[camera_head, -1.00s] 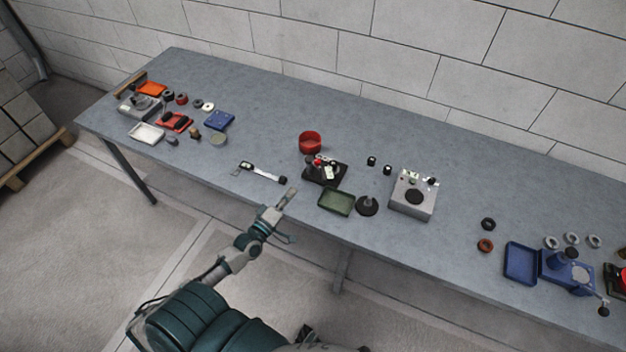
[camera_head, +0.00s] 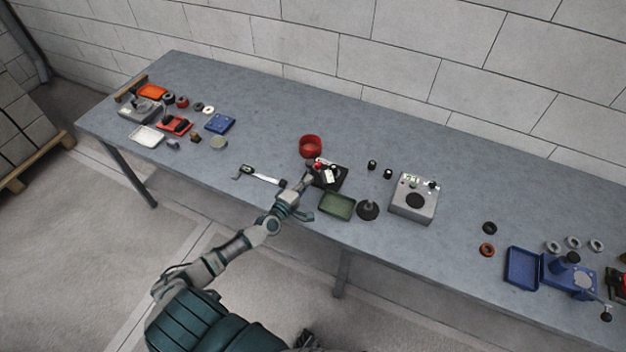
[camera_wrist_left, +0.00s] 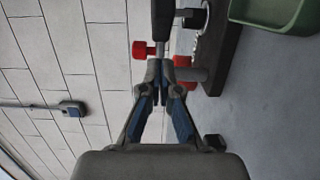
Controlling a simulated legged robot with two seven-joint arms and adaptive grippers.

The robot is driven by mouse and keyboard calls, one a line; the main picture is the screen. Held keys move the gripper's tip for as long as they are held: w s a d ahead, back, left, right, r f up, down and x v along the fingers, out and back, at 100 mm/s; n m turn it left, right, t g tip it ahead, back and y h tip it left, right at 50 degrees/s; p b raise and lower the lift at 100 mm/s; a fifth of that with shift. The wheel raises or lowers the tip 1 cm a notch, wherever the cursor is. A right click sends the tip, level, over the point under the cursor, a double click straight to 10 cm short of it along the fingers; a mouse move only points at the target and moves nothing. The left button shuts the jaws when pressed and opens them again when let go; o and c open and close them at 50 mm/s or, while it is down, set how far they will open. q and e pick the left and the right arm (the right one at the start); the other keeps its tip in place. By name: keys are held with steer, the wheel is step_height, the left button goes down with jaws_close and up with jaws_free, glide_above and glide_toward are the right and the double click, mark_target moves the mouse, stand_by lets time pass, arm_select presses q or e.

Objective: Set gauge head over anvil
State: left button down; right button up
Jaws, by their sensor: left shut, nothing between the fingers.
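The gauge stand (camera_head: 330,175) has a black base, red knobs and a small white face, and stands on the grey-blue table. My left gripper (camera_head: 308,181) is at the left side of the stand, its fingers shut and empty. In the left wrist view the shut fingertips (camera_wrist_left: 160,70) are close to a red knob (camera_wrist_left: 140,49), a second red knob (camera_wrist_left: 182,60) and a grey cylinder (camera_wrist_left: 192,74). The black base (camera_wrist_left: 222,40) lies to their right. I cannot tell whether the fingertips touch the stand. I cannot clearly pick out the anvil. My right gripper is not in view.
A red bowl (camera_head: 310,146) stands behind the stand, a green tray (camera_head: 338,205) in front. A black round-based piece (camera_head: 368,210) and a grey box (camera_head: 414,199) stand to the right. A silver-and-black tool (camera_head: 262,178) lies to the left.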

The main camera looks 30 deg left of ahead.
arm_select(q)
steer(key=shift+w+d+r, duration=0.15)
steer(key=shift+w+d, duration=0.5)
steer(key=shift+d, duration=0.3)
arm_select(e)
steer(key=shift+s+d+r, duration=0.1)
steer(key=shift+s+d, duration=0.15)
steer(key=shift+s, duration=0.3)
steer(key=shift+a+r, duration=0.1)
